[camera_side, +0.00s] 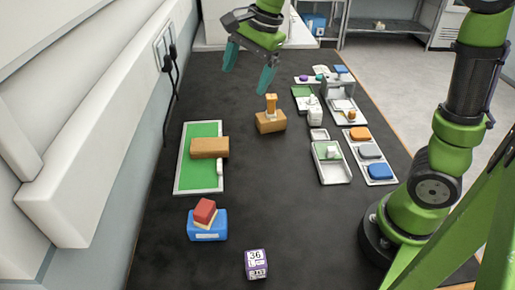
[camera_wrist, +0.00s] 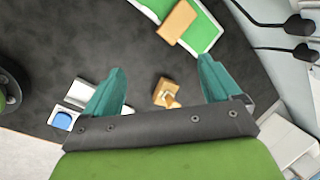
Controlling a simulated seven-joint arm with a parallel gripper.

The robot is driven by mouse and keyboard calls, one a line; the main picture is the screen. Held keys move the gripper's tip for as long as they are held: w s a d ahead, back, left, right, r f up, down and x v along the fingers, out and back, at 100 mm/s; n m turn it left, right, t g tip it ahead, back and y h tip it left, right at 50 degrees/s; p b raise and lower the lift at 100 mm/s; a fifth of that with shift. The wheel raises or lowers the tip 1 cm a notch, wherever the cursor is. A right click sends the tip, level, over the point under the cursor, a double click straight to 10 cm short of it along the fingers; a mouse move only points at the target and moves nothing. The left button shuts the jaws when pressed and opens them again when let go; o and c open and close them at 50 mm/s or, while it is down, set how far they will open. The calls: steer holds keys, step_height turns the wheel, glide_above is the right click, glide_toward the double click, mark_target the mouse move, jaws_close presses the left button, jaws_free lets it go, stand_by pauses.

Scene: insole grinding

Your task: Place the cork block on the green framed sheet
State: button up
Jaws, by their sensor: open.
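The cork block appears to be the plain tan block (camera_side: 209,147), which lies flat on the green framed sheet (camera_side: 199,180). Its right end crosses the sheet's right frame edge. In the wrist view the tan block (camera_wrist: 177,20) also lies across the edge of the green sheet (camera_wrist: 203,37). A second brown block (camera_side: 270,124) with an upright peg stands on the table to the right; it shows in the wrist view too (camera_wrist: 160,98). My gripper (camera_side: 247,78) is open and empty, raised above the far part of the table; its teal fingers (camera_wrist: 162,66) are wide apart.
A small white piece (camera_side: 220,167) lies at the sheet's right edge. A blue box (camera_side: 207,228) with a red block on top and a purple number cube (camera_side: 256,264) stand at the front. Trays (camera_side: 368,155) with coloured pieces line the right side.

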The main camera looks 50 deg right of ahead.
steer(key=s+f+n+t, duration=0.2)
steer(key=s+n+t, duration=0.2)
steer(key=s+n, duration=0.8)
steer(key=s+d, duration=0.1)
steer(key=s, duration=0.4)
steer(key=shift+s+n, duration=0.15)
steer(key=shift+n, duration=0.15)
